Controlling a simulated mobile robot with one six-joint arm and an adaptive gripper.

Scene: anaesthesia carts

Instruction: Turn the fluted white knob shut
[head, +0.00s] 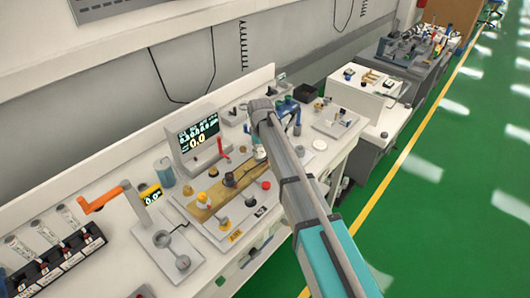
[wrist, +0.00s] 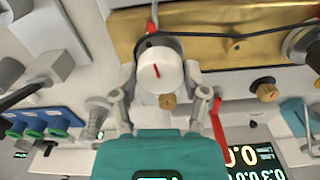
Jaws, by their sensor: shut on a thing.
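The white knob (wrist: 160,72) shows in the wrist view with a short red mark on its face. It sits at the edge of a brass-coloured block (wrist: 215,22). My gripper (wrist: 160,76) has one finger on each side of the knob and is shut on it. The fluting on its side is hard to make out. In the head view my gripper (head: 260,152) is small, reaching down to the bench beyond the brass bar's right end, and my arm hides part of that area.
A black cable (wrist: 190,38) crosses the block. A lit display (head: 197,135) stands behind, an orange-handled device (head: 105,199) to the left. The green floor (head: 440,215) is clear at right.

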